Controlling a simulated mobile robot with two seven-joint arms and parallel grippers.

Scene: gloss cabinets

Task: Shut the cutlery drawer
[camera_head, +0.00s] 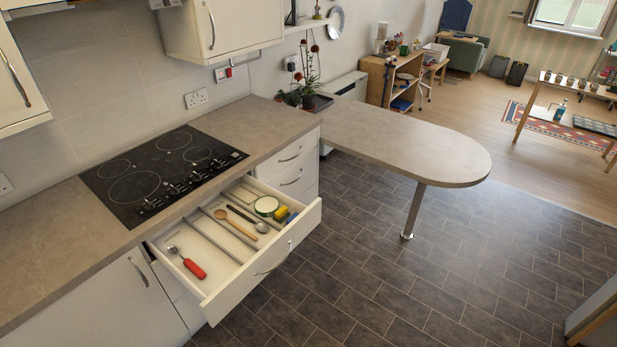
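The cutlery drawer (228,283) is white and stands pulled well out from the cabinet under the hob, over the tiled floor. Its front panel carries a curved metal handle (274,260). In its compartments lie a red-handled utensil (192,267), a wooden spoon (232,221), a metal spoon (260,226), a dark utensil (240,213), a round white and green item (266,205), and small yellow and blue items (282,213). Neither of my grippers is in view.
A black hob (160,172) is set in the worktop (60,237) above the drawer. Closed drawers (295,165) stand to its right. A rounded peninsula counter (420,149) with a metal leg (413,210) extends right. The tiled floor (400,290) before the drawer is clear.

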